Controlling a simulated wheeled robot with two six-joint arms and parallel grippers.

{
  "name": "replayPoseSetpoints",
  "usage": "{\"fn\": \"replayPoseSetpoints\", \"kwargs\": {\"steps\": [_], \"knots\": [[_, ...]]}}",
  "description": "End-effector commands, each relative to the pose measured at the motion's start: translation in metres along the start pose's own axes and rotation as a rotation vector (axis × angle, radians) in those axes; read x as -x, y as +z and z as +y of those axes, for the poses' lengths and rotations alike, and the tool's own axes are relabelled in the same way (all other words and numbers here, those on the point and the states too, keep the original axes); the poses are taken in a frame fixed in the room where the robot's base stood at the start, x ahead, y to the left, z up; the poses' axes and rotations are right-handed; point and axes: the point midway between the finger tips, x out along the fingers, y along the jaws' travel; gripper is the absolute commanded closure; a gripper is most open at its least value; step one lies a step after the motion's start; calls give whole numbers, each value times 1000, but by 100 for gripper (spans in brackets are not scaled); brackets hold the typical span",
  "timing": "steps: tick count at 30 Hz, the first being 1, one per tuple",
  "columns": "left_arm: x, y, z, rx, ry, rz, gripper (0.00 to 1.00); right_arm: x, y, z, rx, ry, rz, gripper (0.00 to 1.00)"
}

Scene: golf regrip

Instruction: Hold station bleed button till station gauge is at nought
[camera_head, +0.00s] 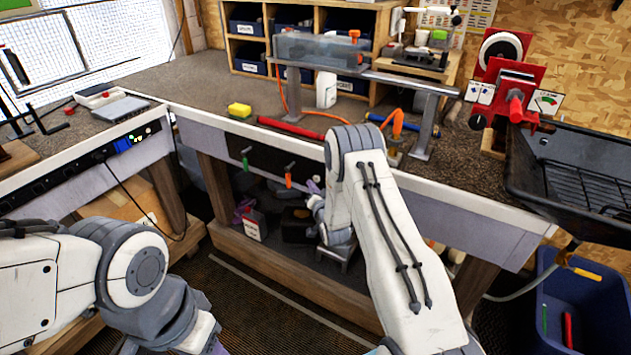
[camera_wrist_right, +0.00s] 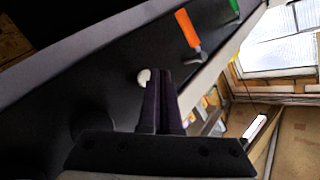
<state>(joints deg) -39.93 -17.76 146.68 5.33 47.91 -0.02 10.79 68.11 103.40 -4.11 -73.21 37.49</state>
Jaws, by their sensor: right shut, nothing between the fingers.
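My right gripper (camera_head: 316,202) is under the front of the far bench, close to the black panel (camera_head: 266,165). In the right wrist view its dark fingers (camera_wrist_right: 158,82) are shut together with nothing between them. A small pale round knob or button (camera_wrist_right: 144,77) on the panel shows just left of the fingertips; I cannot tell whether they touch. The knob also shows in the head view (camera_head: 316,179). A small dial with a green part (camera_head: 547,101) sits by the red machine; its reading is too small to tell, and I cannot confirm it is the station gauge. My left arm is at lower left, its fingertips out of view.
An orange-handled tool (camera_head: 289,176) and a green-handled one (camera_head: 245,159) hang at the panel, left of my right gripper. The bench edge is above it. A black tray (camera_head: 520,165) juts out at right above a blue bin (camera_head: 600,290).

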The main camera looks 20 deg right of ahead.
Motion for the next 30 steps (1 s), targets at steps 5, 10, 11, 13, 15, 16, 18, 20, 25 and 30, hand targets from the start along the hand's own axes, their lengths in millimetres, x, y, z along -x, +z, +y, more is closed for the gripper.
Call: {"fn": "replayPoseSetpoints", "kwargs": {"steps": [5, 10, 11, 13, 15, 16, 18, 20, 25, 30], "knots": [[-5, 0, 0, 0, 0, 0, 50, -4, -3, 3, 0, -1, 3, 100], [-4, 0, 0, 0, 0, 0, 50, -4, -4, 3, 0, -1, 1, 100], [-4, 0, 0, 0, 0, 0, 50, -4, -3, 3, 0, -1, 1, 100], [-4, 0, 0, 0, 0, 0, 50, -4, -3, 3, 0, -1, 1, 100], [-4, 0, 0, 0, 0, 0, 50, -4, -3, 3, 0, -1, 1, 100], [-4, 0, 0, 0, 0, 0, 50, -4, -3, 3, 0, -1, 1, 100], [-5, 0, 0, 0, 0, 0, 50, -5, -4, 3, 0, -1, 1, 100], [-5, 0, 0, 0, 0, 0, 50, -5, -4, 4, 0, -1, 1, 100], [-7, 0, 0, 0, 0, 0, 50, -7, -4, 5, 0, -1, 0, 100], [-8, 0, -1, 0, 0, 0, 50, -8, -6, 6, 0, -1, 0, 100]]}}
